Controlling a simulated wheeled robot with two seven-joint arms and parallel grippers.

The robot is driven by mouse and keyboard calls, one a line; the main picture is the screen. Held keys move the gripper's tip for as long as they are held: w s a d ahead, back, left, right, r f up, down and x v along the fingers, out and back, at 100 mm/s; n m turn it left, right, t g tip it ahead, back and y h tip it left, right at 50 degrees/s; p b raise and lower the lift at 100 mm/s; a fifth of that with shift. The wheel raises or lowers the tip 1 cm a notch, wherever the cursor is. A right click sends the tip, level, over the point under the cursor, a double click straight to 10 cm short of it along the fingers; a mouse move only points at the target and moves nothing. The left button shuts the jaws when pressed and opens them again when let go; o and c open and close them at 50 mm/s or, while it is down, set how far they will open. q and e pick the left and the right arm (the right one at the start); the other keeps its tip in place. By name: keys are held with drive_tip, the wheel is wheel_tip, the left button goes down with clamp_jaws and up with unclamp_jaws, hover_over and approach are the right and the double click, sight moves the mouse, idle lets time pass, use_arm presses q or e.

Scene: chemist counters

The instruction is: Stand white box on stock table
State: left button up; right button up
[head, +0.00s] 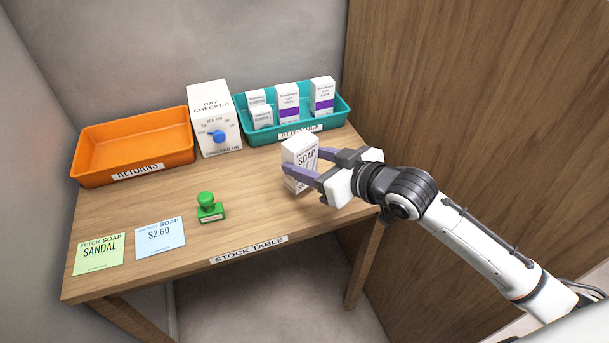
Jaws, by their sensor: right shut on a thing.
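The white box (296,157), printed SOAP, is upright at the right side of the stock table (160,218). My right gripper (303,163) reaches in from the right and is shut on the white box, with its purple fingers on either side. The box's base looks at or very near the table top; I cannot tell whether it touches. My left gripper is not in view.
An orange RETURNS tray (133,148), a white day-checked box with a blue knob (214,118) and a teal tray (335,116) with several boxes stand along the back. A green stamp (209,208), green card (98,254) and blue card (160,238) lie in front. The table's middle is clear.

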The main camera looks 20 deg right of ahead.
wheel_tip(320, 180, down, 5)
drive_tip(key=b, duration=0.3)
drive_tip(key=shift+r, duration=0.35)
drive_tip(key=o, duration=1.1)
